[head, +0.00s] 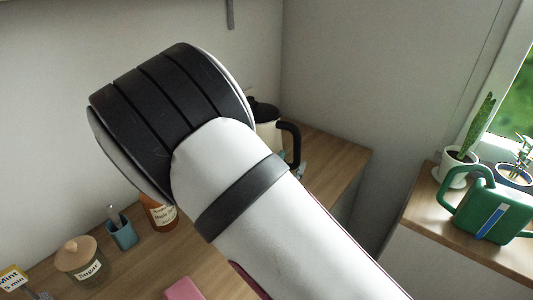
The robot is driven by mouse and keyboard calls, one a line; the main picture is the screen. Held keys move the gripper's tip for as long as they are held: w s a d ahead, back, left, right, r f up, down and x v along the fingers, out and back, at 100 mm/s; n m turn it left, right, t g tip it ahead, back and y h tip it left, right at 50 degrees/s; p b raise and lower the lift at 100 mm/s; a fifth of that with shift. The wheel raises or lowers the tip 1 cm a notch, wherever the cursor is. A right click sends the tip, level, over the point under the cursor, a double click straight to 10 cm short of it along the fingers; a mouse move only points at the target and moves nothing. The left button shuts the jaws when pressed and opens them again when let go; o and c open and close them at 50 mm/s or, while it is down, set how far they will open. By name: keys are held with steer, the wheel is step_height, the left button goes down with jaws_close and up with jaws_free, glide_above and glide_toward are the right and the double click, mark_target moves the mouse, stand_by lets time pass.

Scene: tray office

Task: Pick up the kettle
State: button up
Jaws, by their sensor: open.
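The kettle (268,136) stands on the wooden counter near the wall corner, in the head view. It has a cream body, a black lid and a black handle (294,143) on its right side. My white and black arm crosses the view in front of it and hides its left and lower parts. My gripper does not show; the arm covers that area. A small grey-blue bit shows beside the kettle's handle, too small to name.
On the wooden counter (335,155) stand a sugar jar (85,262), a teal cup (122,234), an amber bottle (160,213) and a pink item (184,289). A green watering can (490,208) and potted plants (455,167) stand on the right ledge. A gap separates counter and ledge.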

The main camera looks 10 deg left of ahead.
mark_target(295, 155)
steer(key=shift+x, duration=2.75)
steer(key=shift+a+r, duration=0.15)
jaws_close()
steer(key=shift+w+r, duration=0.1)
steer(key=shift+r, duration=0.05)
